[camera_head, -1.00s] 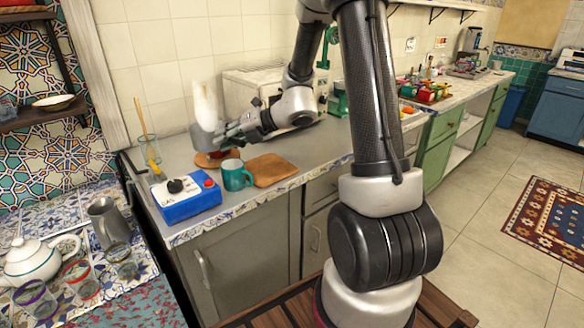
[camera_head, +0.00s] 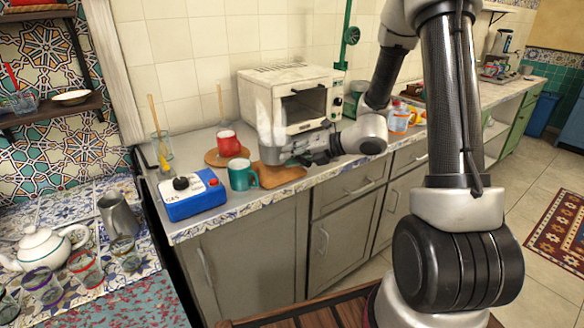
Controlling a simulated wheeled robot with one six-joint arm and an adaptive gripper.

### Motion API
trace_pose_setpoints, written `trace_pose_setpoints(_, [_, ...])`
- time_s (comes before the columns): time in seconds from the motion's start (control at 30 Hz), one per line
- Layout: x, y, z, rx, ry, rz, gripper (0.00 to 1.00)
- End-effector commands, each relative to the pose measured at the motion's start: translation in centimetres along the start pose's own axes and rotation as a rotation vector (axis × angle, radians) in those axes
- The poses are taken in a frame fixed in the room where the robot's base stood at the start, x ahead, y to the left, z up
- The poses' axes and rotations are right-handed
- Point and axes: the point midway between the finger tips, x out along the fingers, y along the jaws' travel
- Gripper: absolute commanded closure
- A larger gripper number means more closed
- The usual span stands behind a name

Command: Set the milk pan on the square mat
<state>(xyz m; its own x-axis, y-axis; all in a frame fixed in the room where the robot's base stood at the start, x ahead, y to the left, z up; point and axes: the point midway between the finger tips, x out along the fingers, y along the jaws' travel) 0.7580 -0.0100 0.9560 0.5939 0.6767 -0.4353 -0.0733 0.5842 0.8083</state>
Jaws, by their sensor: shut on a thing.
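The milk pan (camera_head: 269,143) is a pale metal vessel with a whitish plume, perhaps steam, above it. My gripper (camera_head: 298,152) is shut on the pan, reaching it from the right, and hides part of it. The pan looks upright. The square mat (camera_head: 284,183) is a brown board on the grey counter, and the pan shows over its back left part. I cannot tell whether the pan's base touches the mat.
A teal mug (camera_head: 241,175) stands just left of the mat. A red mug (camera_head: 228,142) stands on a round brown mat (camera_head: 213,158) behind it. A blue gas control box (camera_head: 193,198) is further left. A white toaster oven (camera_head: 290,97) stands behind.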

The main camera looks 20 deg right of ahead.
Motion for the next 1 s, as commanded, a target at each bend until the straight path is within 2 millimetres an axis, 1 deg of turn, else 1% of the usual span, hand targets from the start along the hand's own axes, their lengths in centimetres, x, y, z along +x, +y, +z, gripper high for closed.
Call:
trace_pose_setpoints(0.1, [0.8, -1.6, -0.8, 0.006, 0.001, -0.001, 1.0])
trace_pose_setpoints(0.23, [1.5, -2.9, -1.4, 0.004, 0.0, -0.001, 1.0])
trace_pose_setpoints(0.63, [1.8, -3.3, -1.6, 0.001, 0.0, 0.0, 1.0])
trace_pose_setpoints(0.67, [1.8, -3.3, -1.6, 0.002, 0.0, -0.001, 0.81])
trace_pose_setpoints(0.7, [1.8, -3.3, -1.6, 0.001, 0.0, 0.0, 0.74])
trace_pose_setpoints(0.77, [1.8, -3.3, -1.6, 0.001, 0.0, -0.001, 0.63])
trace_pose_setpoints(0.8, [1.8, -3.3, -1.6, 0.001, 0.0, -0.001, 0.62])
trace_pose_setpoints(1.0, [1.8, -3.3, -1.6, 0.001, 0.0, -0.001, 0.62])
